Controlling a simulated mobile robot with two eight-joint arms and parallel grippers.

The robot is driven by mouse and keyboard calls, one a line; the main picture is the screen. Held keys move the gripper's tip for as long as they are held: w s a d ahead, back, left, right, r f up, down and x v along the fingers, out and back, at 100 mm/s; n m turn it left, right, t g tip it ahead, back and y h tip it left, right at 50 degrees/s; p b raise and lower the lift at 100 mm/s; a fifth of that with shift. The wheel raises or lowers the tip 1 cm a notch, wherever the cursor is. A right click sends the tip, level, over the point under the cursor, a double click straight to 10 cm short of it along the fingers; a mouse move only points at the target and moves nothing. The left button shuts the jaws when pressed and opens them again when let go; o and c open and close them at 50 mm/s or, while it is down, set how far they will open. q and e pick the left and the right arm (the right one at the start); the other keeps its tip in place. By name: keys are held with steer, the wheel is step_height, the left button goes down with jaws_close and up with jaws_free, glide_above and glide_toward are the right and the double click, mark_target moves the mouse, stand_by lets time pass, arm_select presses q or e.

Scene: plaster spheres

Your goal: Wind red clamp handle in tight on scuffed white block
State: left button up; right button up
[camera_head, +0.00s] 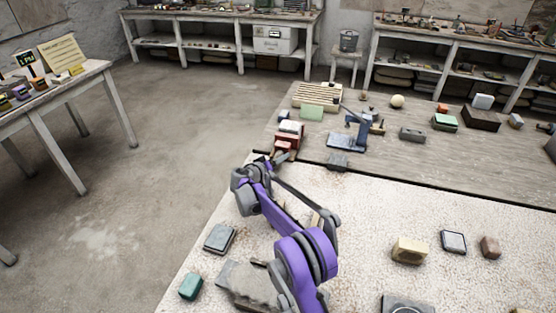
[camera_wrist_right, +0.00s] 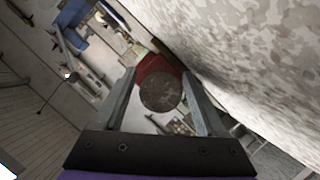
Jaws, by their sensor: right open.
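A red clamp (camera_head: 288,141) stands at the left edge of the far wooden bench, with a whitish block (camera_head: 291,127) at its top. How tightly the block is held I cannot tell. My right gripper (camera_head: 281,157) is at the near side of the clamp. In the right wrist view my right gripper (camera_wrist_right: 159,76) is open, with one finger on each side of a round, dark, worn disc (camera_wrist_right: 161,93). A red part of the clamp (camera_wrist_right: 152,66) shows just behind the disc. I see no clear contact between fingers and disc. The handle cannot be told apart. My left gripper is not in view.
A blue clamp-like tool (camera_head: 350,135) stands right of the red clamp, and a green block (camera_head: 311,113) lies behind. A pale speckled table (camera_head: 360,220) lies in front, with several small blocks on it. Open floor (camera_head: 150,150) is to the left.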

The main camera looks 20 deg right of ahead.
steer(key=shift+c, duration=0.3)
jaws_close()
stand_by(0.3)
steer(key=shift+r+m+y+p, duration=0.1)
steer(key=shift+m+y+p, duration=0.25)
steer(key=shift+m+y, duration=0.5)
steer(key=shift+m+t+y+p, duration=0.45)
steer(key=shift+m+t+y, duration=0.3)
steer(key=shift+m, duration=0.7)
steer(key=shift+o, duration=0.3)
jaws_free()
